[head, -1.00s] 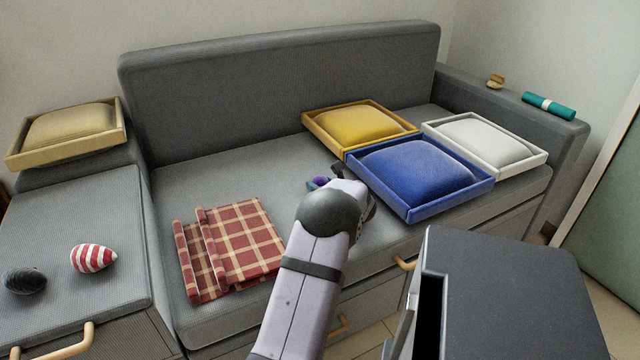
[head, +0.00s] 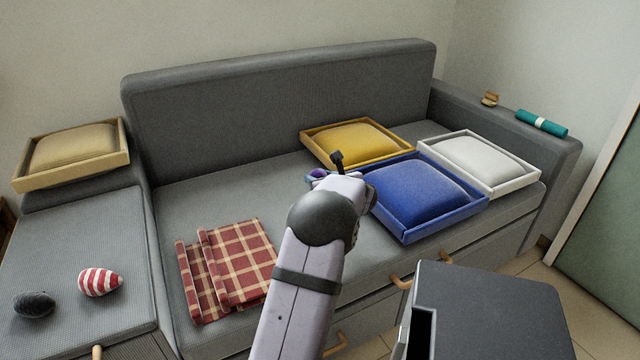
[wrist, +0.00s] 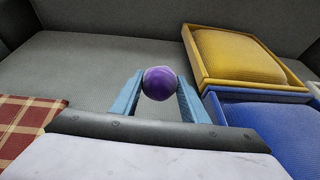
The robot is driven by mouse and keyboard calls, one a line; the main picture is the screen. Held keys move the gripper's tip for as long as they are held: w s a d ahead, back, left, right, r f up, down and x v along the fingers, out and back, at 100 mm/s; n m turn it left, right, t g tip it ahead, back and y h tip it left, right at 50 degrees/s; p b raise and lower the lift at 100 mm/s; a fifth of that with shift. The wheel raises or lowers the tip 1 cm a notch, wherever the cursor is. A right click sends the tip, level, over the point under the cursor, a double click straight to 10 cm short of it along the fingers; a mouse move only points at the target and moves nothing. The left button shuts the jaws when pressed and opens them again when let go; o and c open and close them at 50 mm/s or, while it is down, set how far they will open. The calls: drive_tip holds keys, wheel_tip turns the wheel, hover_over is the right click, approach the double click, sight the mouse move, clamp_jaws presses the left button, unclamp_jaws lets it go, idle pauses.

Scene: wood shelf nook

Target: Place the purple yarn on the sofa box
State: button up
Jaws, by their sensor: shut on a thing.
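The purple yarn (wrist: 159,82) is a round purple ball with a paler band near its top. My gripper (wrist: 158,98) is shut on it, with one blue finger at each side in the wrist view. In the head view the yarn (head: 318,173) is small and partly hidden by my gripper (head: 322,177). It is in front of the sofa's backrest, over the grey seat (head: 225,195), left of the blue cushion tray. The yarn appears held above the seat. No box is labelled, so I cannot tell which part is the sofa box.
Trays with yellow (head: 357,143), blue (head: 415,195) and white (head: 478,160) cushions sit at the seat's right. A beige cushion tray (head: 72,152) is at far left. A plaid cloth (head: 228,268) lies folded on the seat. Striped (head: 100,281) and dark (head: 34,304) balls rest at left.

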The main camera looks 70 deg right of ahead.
drive_tip(key=shift+r, duration=0.25)
